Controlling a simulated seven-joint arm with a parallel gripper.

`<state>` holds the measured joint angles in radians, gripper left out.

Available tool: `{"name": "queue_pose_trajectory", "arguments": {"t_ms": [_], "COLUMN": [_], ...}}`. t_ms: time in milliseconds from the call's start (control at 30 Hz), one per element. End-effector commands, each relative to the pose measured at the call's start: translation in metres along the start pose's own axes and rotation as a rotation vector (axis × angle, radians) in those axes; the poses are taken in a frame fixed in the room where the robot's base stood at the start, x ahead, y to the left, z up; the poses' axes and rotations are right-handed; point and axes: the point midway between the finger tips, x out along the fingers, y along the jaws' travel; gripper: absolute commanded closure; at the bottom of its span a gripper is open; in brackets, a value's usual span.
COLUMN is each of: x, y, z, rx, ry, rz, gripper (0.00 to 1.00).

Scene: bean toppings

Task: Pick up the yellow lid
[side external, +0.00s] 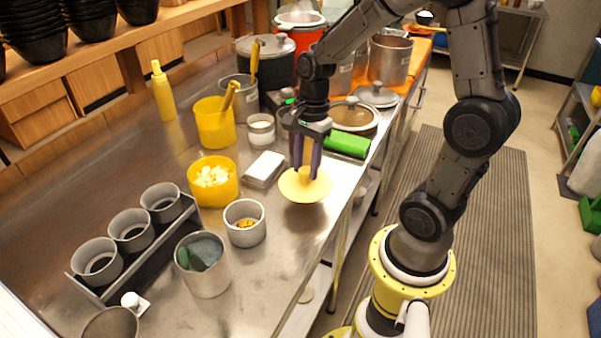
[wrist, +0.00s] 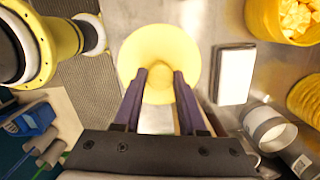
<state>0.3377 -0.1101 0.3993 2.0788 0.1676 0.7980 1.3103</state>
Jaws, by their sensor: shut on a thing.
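The yellow lid (side external: 316,190) is a round disc with a knob in its middle. My gripper (side external: 306,174) is above it with its fingers pointing down, shut on the lid's knob. In the side view the lid looks level and seems to be held above the steel counter, with a shadow under it. In the wrist view the lid (wrist: 182,48) fills the upper middle, and the fingers (wrist: 159,84) are on both sides of the knob.
A yellow tub of pale pieces (side external: 214,183), a white box (side external: 264,168) and a grey pot (side external: 245,222) stand left of the lid. The counter's right edge is close.

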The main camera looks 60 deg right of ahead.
Motion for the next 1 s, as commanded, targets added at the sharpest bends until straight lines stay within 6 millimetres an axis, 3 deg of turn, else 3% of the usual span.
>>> {"name": "queue_pose_trajectory", "arguments": {"t_ms": [200, 400, 633, 800, 867, 1000], "x": [-0.044, -0.061, -0.074, -0.08, -0.089, -0.114], "y": [0.041, 0.084, 0.113, 0.118, 0.11, 0.073], "z": [0.007, 0.011, 0.014, 0.015, 0.014, 0.012], "rx": [0.002, 0.002, 0.001, 0.045, 0.069, 0.121], "ry": [0.001, 0.001, 0.001, 0.001, 0.001, 0.0], "rz": [-0.007, -0.006, -0.003, -0.008, -0.011, -0.015], "gripper": [0.91, 0.91, 0.91, 0.91, 0.91, 0.91]}}
